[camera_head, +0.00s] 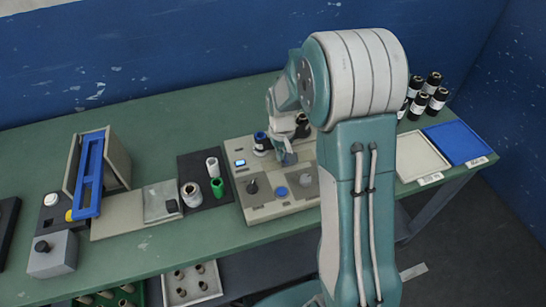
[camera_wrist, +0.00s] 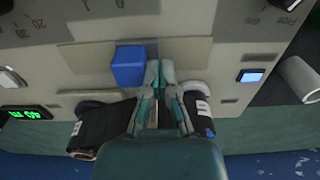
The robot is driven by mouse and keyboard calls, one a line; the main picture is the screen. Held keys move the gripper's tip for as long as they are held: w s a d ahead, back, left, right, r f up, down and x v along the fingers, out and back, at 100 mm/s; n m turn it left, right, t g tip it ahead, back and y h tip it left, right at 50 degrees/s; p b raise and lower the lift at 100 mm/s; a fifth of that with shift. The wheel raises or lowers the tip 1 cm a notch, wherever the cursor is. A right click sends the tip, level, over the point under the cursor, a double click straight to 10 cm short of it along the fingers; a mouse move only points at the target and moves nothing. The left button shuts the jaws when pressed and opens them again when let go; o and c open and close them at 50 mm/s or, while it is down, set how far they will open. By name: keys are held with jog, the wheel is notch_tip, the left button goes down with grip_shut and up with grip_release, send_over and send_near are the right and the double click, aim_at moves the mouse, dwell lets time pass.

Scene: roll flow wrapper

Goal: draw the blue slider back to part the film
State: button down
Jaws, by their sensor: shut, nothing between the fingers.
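The blue slider (camera_wrist: 129,66) shows in the wrist view as a small blue block on the machine's pale panel. My gripper (camera_wrist: 161,72) is shut with nothing between its fingers. Its tips point at the panel just right of the slider, very close to its side; I cannot tell whether they touch. In the head view my gripper (camera_head: 288,158) is low over the rear of the beige wrapper machine (camera_head: 240,184), and I cannot make out the slider there. Two dark rolls stand beside my fingers, a left one (camera_wrist: 105,125) and a partly hidden right one (camera_wrist: 204,120). I cannot make out the film.
The panel carries a blue-lit screen (camera_wrist: 251,76), a green display (camera_wrist: 25,113) and a round blue button (camera_head: 281,191). A dark mat with white and green spools (camera_head: 217,187) lies left of the machine. Trays (camera_head: 423,156) and dark bottles (camera_head: 433,80) stand at right.

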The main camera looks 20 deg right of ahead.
aim_at(299, 150)
jog(key=shift+d, duration=2.85)
jog(key=shift+a, duration=0.7)
notch_tip(299, 150, up, 8)
jog(key=s+a+r+t, duration=0.3)
jog(key=s+a+r, duration=0.3)
jog(key=s+r, duration=0.55)
jog(key=s+a+r+t, duration=0.1)
jog(key=s, duration=0.5)
jog(key=s+a+r+t, duration=0.1)
jog(key=s+a, duration=0.1)
jog(key=s, duration=0.3)
jog(key=shift+s+r+t, duration=0.3)
jog(key=shift+s+r, duration=0.05)
